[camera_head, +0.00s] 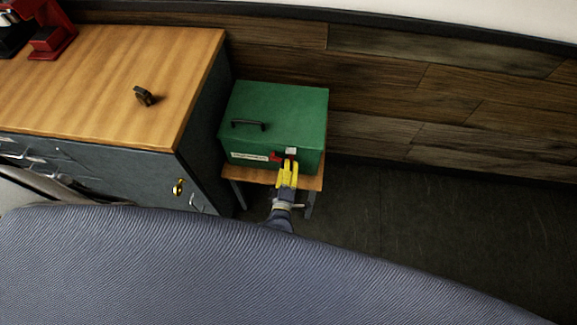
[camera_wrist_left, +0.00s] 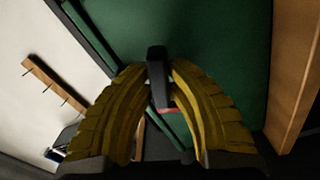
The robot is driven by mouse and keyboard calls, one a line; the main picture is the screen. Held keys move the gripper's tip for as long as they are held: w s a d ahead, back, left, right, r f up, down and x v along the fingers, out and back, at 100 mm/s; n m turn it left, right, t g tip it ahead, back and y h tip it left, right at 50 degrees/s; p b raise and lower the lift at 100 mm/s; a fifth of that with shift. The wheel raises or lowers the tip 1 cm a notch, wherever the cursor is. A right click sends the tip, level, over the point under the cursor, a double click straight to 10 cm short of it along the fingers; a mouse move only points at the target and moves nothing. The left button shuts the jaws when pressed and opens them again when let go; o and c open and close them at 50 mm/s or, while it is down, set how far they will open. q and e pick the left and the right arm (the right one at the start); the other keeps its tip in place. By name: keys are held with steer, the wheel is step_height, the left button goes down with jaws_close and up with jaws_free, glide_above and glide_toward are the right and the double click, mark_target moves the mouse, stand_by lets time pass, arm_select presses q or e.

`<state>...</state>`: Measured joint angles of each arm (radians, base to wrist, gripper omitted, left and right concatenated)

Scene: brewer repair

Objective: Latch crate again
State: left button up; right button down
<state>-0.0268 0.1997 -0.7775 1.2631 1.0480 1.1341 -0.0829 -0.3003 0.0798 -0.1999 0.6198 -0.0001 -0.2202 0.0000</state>
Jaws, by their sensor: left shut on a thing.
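The green crate (camera_head: 275,108) stands with its lid down on a small wooden stand. A black handle (camera_head: 249,125) is on its lid. On its front is a latch with a pale grey block (camera_head: 291,150) and a red part (camera_head: 275,157). My left gripper (camera_head: 288,162), with yellow fingers, is at the latch. In the left wrist view my left gripper (camera_wrist_left: 160,72) is shut on a dark latch piece (camera_wrist_left: 156,62), with a bit of red below it. The fingers hide part of the latch, so I cannot tell whether it is fastened. My right gripper is not in view.
A wood-topped cabinet (camera_head: 110,85) stands close to the left, with a small black part (camera_head: 144,96) on top and a yellow padlock (camera_head: 179,187) on its front. The stand (camera_head: 312,184) is narrow. A plank wall is behind; the floor at right is clear.

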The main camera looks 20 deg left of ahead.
arm_select(q)
jaws_close()
steer(key=m, duration=0.6)
steer(key=shift+r+m, duration=0.1)
steer(key=shift+m, duration=0.3)
steer(key=m, duration=0.4)
steer(key=shift+d, duration=0.1)
steer(key=shift+m, duration=1.5)
steer(key=o, duration=0.8)
jaws_free()
